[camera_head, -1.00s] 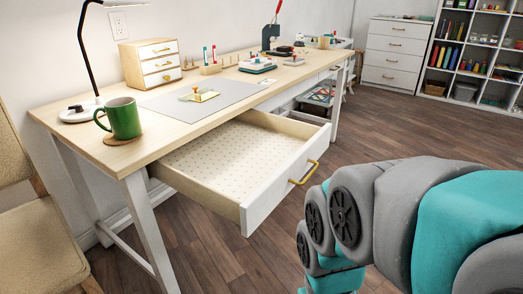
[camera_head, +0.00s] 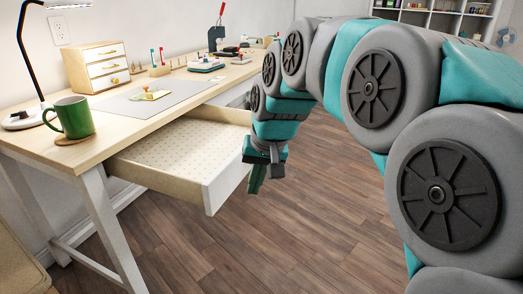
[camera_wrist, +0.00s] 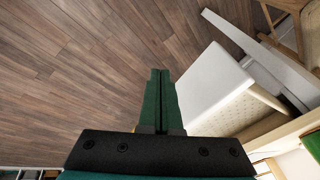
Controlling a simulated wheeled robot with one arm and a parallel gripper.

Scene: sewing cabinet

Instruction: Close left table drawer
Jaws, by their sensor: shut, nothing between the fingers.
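The left table drawer (camera_head: 180,154) is pulled out from under the wooden table (camera_head: 40,138). It is empty, with a dotted lining and a white front panel (camera_head: 228,178). My gripper (camera_head: 257,186) hangs just in front of the drawer's front, at its right in the head view, fingers pointing down. In the wrist view, the green fingers (camera_wrist: 160,95) are together with nothing between them, beside the white drawer front (camera_wrist: 208,80). The drawer's gold handle is hidden behind my arm in the head view. I cannot tell whether the gripper touches the drawer.
On the table stand a green mug (camera_head: 72,117), a lamp (camera_head: 25,117), a small wooden drawer box (camera_head: 97,66) and a grey mat (camera_head: 165,98). A chair (camera_head: 22,265) is at the lower left. The floor before the drawer is clear.

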